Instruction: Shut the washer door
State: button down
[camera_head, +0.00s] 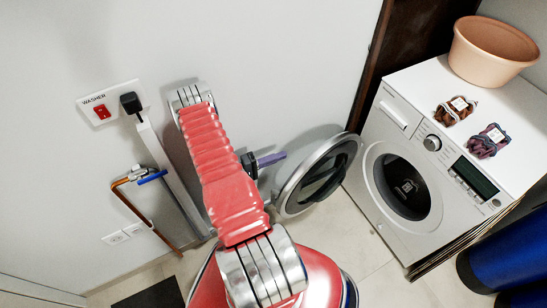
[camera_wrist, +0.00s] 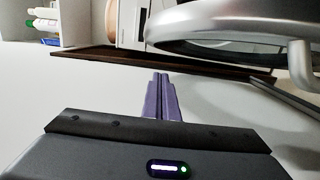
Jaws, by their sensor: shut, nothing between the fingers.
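The washer (camera_head: 398,115) is a white front-loader at the right in the head view. Its round door (camera_head: 343,155) with a silver rim and dark glass stands wide open to the left of the drum opening (camera_head: 402,187). My gripper (camera_head: 284,155) is shut and empty, its purple fingers pointing right, just left of the door's upper rim. In the wrist view the shut fingers (camera_wrist: 160,76) point up the picture, with the door's silver rim (camera_wrist: 215,47) above and to the right. A small gap shows between them there. The washer's latch side is clear of my arm.
A terracotta basin (camera_head: 492,50) and two yarn bundles (camera_head: 455,111) rest on the washer top. A dark brown panel (camera_head: 373,75) stands beside the washer. The wall holds a red switch (camera_head: 102,112), a black plug (camera_head: 131,103) and pipes (camera_head: 140,178). Blue containers (camera_head: 510,255) stand at lower right.

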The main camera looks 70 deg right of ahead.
jog(key=s+d, duration=0.1)
jog(key=s, duration=0.6)
jog(key=shift+d, duration=0.3)
jog(key=shift+s, duration=0.1)
